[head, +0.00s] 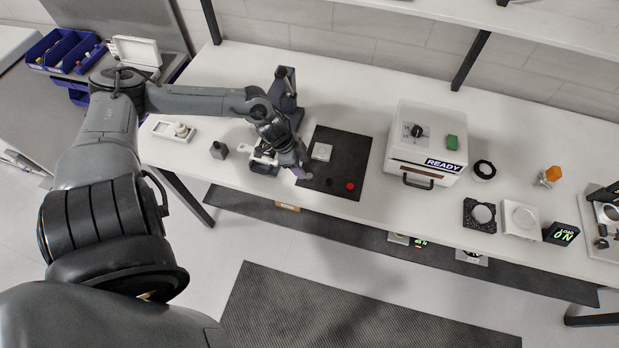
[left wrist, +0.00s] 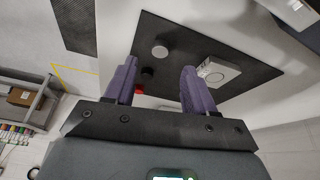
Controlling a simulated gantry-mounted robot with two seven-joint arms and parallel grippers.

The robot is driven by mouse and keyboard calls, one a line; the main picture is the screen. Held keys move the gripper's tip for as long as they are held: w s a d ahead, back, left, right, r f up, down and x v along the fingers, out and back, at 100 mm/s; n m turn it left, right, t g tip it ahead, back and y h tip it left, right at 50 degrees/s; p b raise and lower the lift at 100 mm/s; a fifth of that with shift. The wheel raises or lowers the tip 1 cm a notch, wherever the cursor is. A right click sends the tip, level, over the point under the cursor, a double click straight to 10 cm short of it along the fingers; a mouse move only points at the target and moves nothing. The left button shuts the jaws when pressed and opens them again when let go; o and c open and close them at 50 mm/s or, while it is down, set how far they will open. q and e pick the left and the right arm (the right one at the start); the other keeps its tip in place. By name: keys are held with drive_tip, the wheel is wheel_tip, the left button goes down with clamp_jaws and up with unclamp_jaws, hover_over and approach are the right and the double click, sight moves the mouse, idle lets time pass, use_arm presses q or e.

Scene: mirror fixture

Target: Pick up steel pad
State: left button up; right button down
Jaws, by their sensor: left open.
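The steel pad looks to be the small round grey disc (left wrist: 160,50) on the black mat (head: 346,150) in the left wrist view. A black disc (left wrist: 148,72) and a red disc (left wrist: 138,89) lie in a row with it. My left gripper (head: 302,174) is over the left part of the mat in the head view and hides the grey disc there. In the left wrist view its purple fingers (left wrist: 157,66) are open and empty, with the grey disc showing in the gap just past the fingertips. My right gripper is in neither view.
A white square fixture (head: 322,151) sits on the mat near the gripper. A white box with a READY label (head: 428,145) stands right of the mat. A dark upright device (head: 285,90) and a small dark block (head: 219,150) stand nearby on the white table (head: 345,95).

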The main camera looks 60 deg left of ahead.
sight(310, 176)
use_arm(q)
drive_tip(key=shift+b+x, duration=0.6)
drive_tip(key=shift+x, duration=2)
clamp_jaws()
drive_tip(key=shift+r, duration=0.15)
